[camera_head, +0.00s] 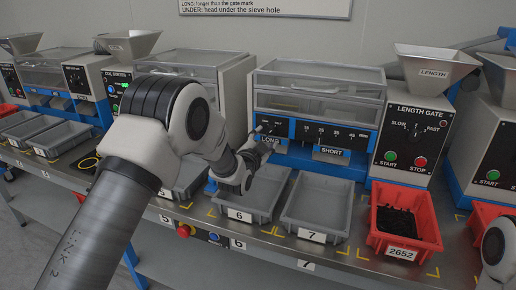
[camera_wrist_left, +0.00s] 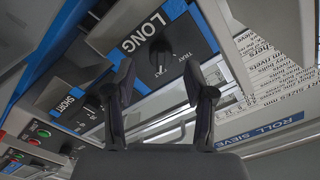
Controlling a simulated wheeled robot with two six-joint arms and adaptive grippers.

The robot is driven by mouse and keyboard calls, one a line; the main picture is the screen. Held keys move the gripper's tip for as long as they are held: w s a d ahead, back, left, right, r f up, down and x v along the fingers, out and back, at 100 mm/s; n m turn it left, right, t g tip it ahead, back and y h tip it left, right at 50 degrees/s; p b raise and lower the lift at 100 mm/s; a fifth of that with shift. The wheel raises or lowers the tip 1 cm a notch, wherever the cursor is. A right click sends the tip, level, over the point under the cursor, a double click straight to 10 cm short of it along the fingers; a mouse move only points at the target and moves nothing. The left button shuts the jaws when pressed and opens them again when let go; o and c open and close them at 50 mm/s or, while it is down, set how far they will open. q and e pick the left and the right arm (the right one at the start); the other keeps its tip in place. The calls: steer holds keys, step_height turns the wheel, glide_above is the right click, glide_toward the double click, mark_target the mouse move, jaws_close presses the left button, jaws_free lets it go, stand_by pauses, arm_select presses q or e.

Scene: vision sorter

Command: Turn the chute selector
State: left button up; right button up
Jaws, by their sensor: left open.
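The chute selector is a dark knob (camera_wrist_left: 162,54) on a black panel, with the word LONG beside it and TRAY markings around it in the left wrist view. My left gripper (camera_wrist_left: 158,76) is open, its two dark fingers apart on either side of the knob's line. The knob shows beyond and between the fingertips; I cannot tell whether they touch it. In the head view my left gripper (camera_head: 262,146) is at the LONG outlet of the length gate machine (camera_head: 318,95), partly covering the panel. My right gripper is not in view.
Grey tray 6 (camera_head: 235,216) and grey tray 7 (camera_head: 297,232) stand below the outlets. A red bin (camera_head: 425,238) labelled 2652 holds dark parts. The length gate control panel (camera_head: 412,140) with a dial and START and STOP buttons is to the right.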

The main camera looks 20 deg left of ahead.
arm_select(q)
steer(key=s, duration=0.9)
steer(key=shift+s+a, duration=0.15)
steer(key=shift+a, duration=0.05)
